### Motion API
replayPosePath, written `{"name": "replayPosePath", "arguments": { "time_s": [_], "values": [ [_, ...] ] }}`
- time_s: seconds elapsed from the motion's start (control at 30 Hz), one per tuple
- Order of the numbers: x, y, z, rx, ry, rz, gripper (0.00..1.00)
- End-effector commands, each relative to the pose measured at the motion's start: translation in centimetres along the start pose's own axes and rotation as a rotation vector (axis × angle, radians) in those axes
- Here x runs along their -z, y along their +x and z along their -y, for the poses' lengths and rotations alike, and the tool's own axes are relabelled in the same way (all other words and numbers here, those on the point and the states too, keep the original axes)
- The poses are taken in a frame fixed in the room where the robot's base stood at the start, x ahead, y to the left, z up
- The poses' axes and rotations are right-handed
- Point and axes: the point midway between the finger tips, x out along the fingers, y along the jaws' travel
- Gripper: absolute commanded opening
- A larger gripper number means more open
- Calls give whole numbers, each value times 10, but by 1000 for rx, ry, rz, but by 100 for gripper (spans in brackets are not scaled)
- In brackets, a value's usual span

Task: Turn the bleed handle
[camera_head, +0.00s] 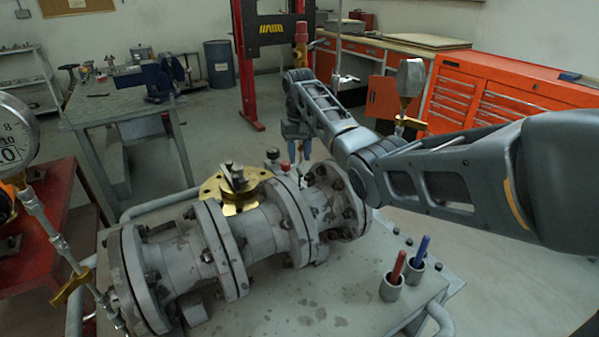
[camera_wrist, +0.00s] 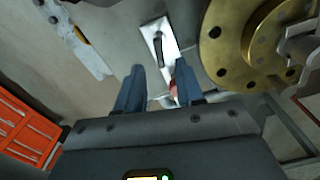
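My gripper (camera_head: 299,155) is above the far side of the grey pipe assembly (camera_head: 265,238), pointing down. Its two blue fingers are apart in the wrist view (camera_wrist: 159,68), with nothing clearly held. A red knob (camera_head: 285,166) shows beside the gripper; in the wrist view a red part (camera_wrist: 173,92) lies near the right finger. A pale plate with a dark bar-shaped handle (camera_wrist: 158,48) lies beyond the fingertips. I cannot tell which part is the bleed handle. Brass handles sit below the left gauge (camera_head: 70,285) and the right gauge (camera_head: 410,122).
A brass flange (camera_head: 235,195) tops the pipe, close right of my fingers in the wrist view (camera_wrist: 225,50). Red and blue markers stand in cups (camera_head: 392,288) on the table's right. A workbench (camera_head: 125,95) and orange drawer cabinets (camera_head: 500,95) stand behind.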

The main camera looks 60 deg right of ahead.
Motion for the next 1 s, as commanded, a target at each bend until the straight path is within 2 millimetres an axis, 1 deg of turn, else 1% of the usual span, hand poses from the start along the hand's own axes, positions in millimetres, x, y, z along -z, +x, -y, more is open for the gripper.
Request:
{"name": "replayPosePath", "arguments": {
  "time_s": [0.3, 0.43, 0.6, 0.8, 0.87, 1.0],
  "values": [
    [-1, 48, 0, 0, 1, 3, 37],
    [0, 61, 0, 0, 0, 1, 37],
    [0, 68, 0, 0, 0, 1, 37],
    [0, 68, 0, 0, 0, 0, 37],
    [0, 68, 0, 0, 0, 0, 32],
    [0, 68, 0, 0, 0, 0, 19]
  ]
}}
